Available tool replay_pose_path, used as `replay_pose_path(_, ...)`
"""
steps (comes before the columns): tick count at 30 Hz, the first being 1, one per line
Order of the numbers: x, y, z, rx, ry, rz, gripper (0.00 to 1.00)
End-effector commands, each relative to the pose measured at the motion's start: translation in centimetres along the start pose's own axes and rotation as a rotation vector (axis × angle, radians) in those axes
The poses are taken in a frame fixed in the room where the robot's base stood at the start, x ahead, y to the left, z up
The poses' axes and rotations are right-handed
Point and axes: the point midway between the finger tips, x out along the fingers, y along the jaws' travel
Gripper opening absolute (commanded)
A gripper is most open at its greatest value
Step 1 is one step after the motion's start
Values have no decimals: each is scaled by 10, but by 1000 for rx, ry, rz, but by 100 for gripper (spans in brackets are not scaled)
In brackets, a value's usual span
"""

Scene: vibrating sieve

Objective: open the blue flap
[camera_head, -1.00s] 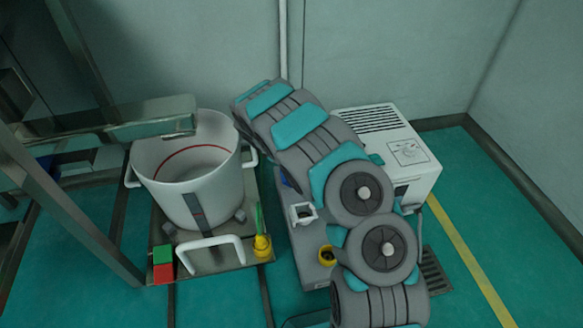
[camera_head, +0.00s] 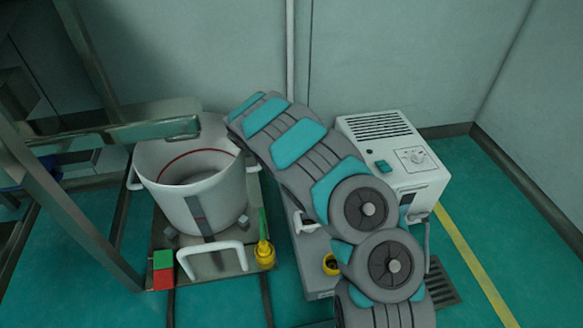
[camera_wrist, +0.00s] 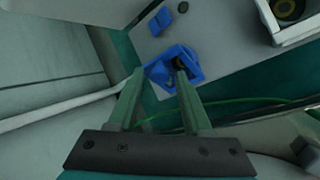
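The blue flap (camera_wrist: 190,66) shows in the wrist view, on the edge of a light grey surface, just beyond my fingertips. Its lower middle looks dark and hollow. My gripper (camera_wrist: 159,73) is open, with its two green fingers apart and nothing held between them. The right fingertip overlaps the flap in the picture; I cannot tell whether it touches. The left fingertip is beside the flap's left edge. In the head view my arm hides the gripper and the flap.
A white pot (camera_head: 200,195) stands on a plate left of my arm, with a yellow-based item (camera_head: 265,255) and a red and green block (camera_head: 163,270). A white box with a dial (camera_head: 400,155) stands right. A green cable (camera_wrist: 235,100) crosses near my fingers.

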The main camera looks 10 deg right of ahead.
Motion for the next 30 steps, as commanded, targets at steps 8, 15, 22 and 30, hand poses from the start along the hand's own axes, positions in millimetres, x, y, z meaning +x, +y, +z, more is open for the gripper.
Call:
replay_pose_path(8,0,0,0,0,0,0,62)
replay_pose_path(15,-16,1,0,0,1,2,62)
replay_pose_path(22,-54,1,0,-1,-1,2,62)
replay_pose_path(30,-78,0,0,-1,0,1,62)
